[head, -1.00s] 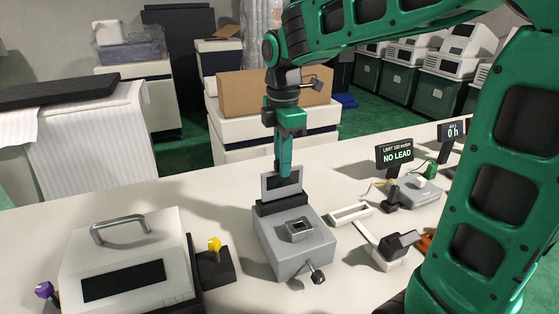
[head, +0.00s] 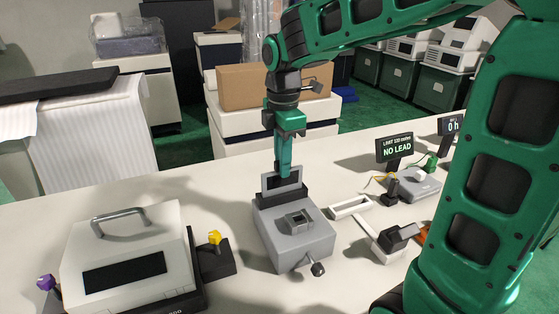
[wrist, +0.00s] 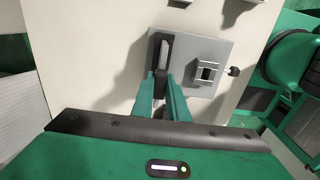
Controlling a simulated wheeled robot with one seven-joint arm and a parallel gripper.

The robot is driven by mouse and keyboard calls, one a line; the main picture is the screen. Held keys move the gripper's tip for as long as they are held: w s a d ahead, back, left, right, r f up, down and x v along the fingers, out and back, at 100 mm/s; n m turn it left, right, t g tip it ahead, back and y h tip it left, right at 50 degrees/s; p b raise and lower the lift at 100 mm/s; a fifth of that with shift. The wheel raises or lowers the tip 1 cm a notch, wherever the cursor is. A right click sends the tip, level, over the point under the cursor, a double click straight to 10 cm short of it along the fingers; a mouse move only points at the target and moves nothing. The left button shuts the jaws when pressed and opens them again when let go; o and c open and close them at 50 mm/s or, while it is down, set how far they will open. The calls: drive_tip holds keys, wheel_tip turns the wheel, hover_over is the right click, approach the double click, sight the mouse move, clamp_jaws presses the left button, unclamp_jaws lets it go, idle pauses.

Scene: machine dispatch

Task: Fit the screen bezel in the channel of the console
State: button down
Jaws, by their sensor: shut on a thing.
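The screen bezel (head: 281,182) is a thin upright grey frame with a dark panel. My gripper (head: 284,172) is shut on its upper edge from above. The console (head: 293,246) is a grey box on the bench, with a black channel block (head: 294,195) along its back. The bezel stands upright at the block, its lower edge hidden there; I cannot tell how deep it sits. In the wrist view, the fingers (wrist: 163,88) reach the bezel (wrist: 164,57), which lies over the dark channel block (wrist: 153,47) on the console plate (wrist: 205,50).
A white machine with a handle (head: 125,255) stands left, beside a black block with a yellow knob (head: 214,238). A white frame (head: 350,207) and a black-headed device (head: 397,237) lie right of the console. A NO LEAD sign (head: 397,149) stands behind.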

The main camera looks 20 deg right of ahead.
drive_tip(key=shift+f, duration=0.6)
drive_tip(key=c, duration=1.7)
unclamp_jaws()
drive_tip(key=shift+o, duration=0.2)
drive_tip(key=shift+r, duration=0.1)
wheel_tip(320, 180, up, 10)
drive_tip(key=shift+w+r, duration=0.1)
drive_tip(key=shift+r, duration=0.15)
